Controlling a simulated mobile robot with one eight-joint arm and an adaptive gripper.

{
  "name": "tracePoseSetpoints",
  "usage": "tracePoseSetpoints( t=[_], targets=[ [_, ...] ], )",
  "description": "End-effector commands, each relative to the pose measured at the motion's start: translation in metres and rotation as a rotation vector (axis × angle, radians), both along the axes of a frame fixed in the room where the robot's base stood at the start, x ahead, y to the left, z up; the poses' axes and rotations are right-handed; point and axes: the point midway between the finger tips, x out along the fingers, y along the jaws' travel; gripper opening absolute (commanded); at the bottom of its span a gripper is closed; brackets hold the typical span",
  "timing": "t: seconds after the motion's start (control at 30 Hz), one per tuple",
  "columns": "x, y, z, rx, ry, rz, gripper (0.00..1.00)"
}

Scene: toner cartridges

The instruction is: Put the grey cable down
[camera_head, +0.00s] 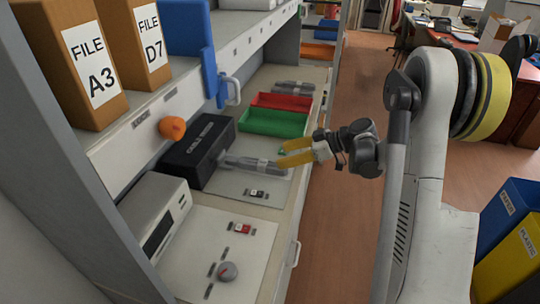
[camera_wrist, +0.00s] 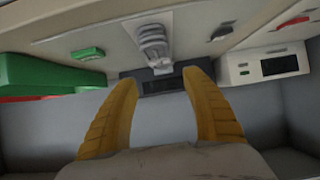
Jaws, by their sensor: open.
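The grey cable (camera_head: 252,164) is a ribbed grey bundle lying on the counter, beside a black box (camera_head: 197,151). In the wrist view, the cable (camera_wrist: 153,45) appears just beyond the fingertips, in line with the gap between them. My gripper (camera_head: 281,153) has two yellow fingers and reaches in over the counter from the right, close to the cable's right end. In the wrist view, my gripper (camera_wrist: 161,80) is open, with its fingers spread and nothing held between them. I cannot tell whether a finger touches the cable.
A green tray (camera_head: 272,123) and a red tray (camera_head: 283,103) lie behind my gripper. Another grey item (camera_head: 292,87) lies farther back. A white device (camera_head: 155,214) and a panel with a grey knob (camera_head: 228,271) are nearer. A shelf with file boxes (camera_head: 88,55) overhangs the left.

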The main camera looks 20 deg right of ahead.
Motion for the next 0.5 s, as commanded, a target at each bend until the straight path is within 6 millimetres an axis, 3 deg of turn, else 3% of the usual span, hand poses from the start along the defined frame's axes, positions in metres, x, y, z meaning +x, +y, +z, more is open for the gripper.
tracePoseSetpoints(
  t=[0.1,0.2,0.37,0.5],
  targets=[
    [-0.006,-0.008,0.006,0.000,0.003,-0.002,0.57],
    [-0.010,-0.003,0.014,-0.006,0.031,-0.015,0.57],
    [-0.028,0.022,0.037,-0.044,0.160,-0.091,0.57],
    [-0.058,0.048,0.061,-0.097,0.298,-0.207,0.57]
  ],
)
